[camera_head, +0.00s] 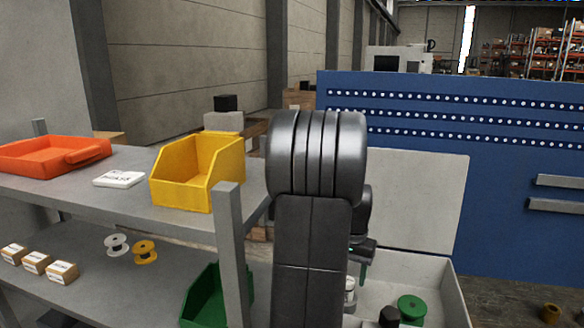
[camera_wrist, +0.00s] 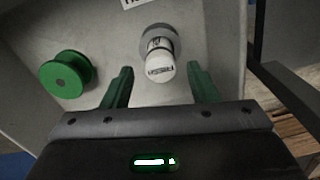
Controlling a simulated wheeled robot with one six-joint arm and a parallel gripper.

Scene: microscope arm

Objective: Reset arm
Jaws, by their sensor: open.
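My gripper shows in the wrist view (camera_wrist: 160,85) with its two green fingers spread apart. A white and grey cylindrical item with a printed label (camera_wrist: 158,58) stands just beyond and between the fingertips, with no clear contact. In the head view my dark arm hides most of the gripper; part of a green finger (camera_head: 364,271) shows beside it. A green spool (camera_wrist: 66,74) lies left of the fingers in the wrist view and also shows in the head view (camera_head: 411,308). Both items are inside a pale open box (camera_head: 440,285).
A grey shelf unit on the left holds an orange tray (camera_head: 40,158), a white labelled item (camera_head: 119,179) and a yellow bin (camera_head: 183,177). Small boxes (camera_head: 36,262), spools (camera_head: 145,252) and a green bin (camera_head: 203,300) are on the lower shelf. A blue panel (camera_head: 400,110) stands behind.

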